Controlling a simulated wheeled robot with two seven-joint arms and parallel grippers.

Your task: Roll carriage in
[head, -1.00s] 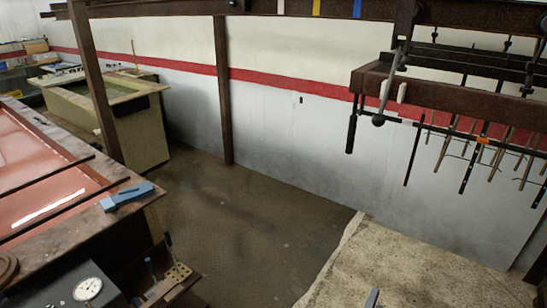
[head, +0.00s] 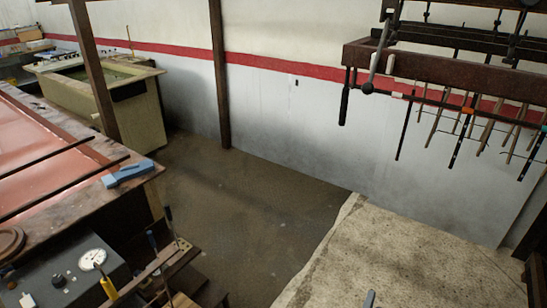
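The carriage (head: 440,66) is a dark brown beam hung by upright hangers at the upper right, in front of the far wall. A row of thin rods (head: 461,134) hangs from it, some with orange or teal bands. A lever with a ball end (head: 368,87) and a black grip (head: 343,108) hang at its left end. The overhead rail is mostly cut off by the top edge. No gripper can be made out. A small grey tip (head: 369,300) shows at the bottom edge, and I cannot tell what it belongs to.
A bench with a reddish top (head: 40,150) and a blue block (head: 127,173) stands at left. A dial gauge (head: 92,259) and tool rack (head: 165,265) are lower left. A pale tank (head: 135,105) and brown post (head: 218,80) stand behind. Dark floor (head: 240,210) is clear beside a pale slab (head: 410,260).

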